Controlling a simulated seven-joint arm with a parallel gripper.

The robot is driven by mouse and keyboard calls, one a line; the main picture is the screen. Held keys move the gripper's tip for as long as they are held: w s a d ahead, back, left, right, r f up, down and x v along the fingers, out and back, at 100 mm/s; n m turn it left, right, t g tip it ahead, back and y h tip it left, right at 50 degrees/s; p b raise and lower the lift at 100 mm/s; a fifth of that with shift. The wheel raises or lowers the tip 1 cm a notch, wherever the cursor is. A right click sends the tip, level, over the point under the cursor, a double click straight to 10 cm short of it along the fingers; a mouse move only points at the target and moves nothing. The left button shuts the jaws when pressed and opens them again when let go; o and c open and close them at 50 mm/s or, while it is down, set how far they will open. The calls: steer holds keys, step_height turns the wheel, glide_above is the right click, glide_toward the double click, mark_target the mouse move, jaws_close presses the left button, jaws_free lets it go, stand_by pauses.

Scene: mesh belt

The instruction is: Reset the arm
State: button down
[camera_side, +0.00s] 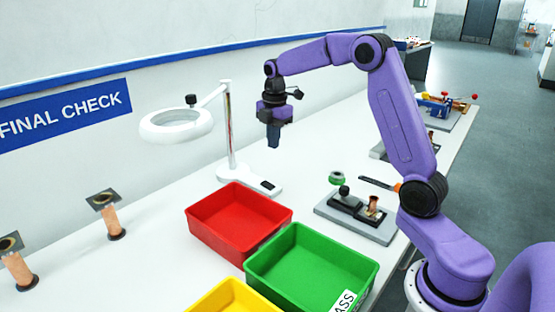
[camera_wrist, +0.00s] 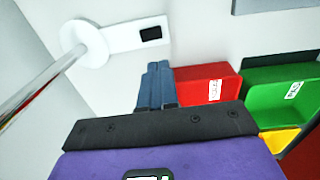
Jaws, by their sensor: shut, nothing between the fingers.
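My purple arm reaches over the white table from the right in the side view. My gripper (camera_side: 273,142) hangs in the air, fingers pointing down, above the table near the ring lamp's post. In the wrist view the dark blue fingers of my gripper (camera_wrist: 157,72) are together with nothing between them. The red tray (camera_side: 203,236) lies below and in front of the gripper in the side view, and it also shows in the wrist view (camera_wrist: 205,72), just right of the fingers.
A white ring lamp (camera_side: 229,140) stands close to my gripper. A green tray (camera_side: 262,283) and yellow tray (camera_side: 205,302) adjoin the red one. A grey fixture (camera_side: 375,231) sits right. Copper-coloured pieces (camera_side: 109,220) stand at left. The table between lamp and fixture is mostly clear.

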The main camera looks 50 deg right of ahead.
steer(key=s+a+m, duration=0.3)
steer(key=s+a, duration=1.4)
steer(key=s+f+m, duration=0.2)
steer(key=s, duration=1.7)
steer(key=shift+s+d+f, duration=0.35)
steer(key=shift+d, duration=0.05)
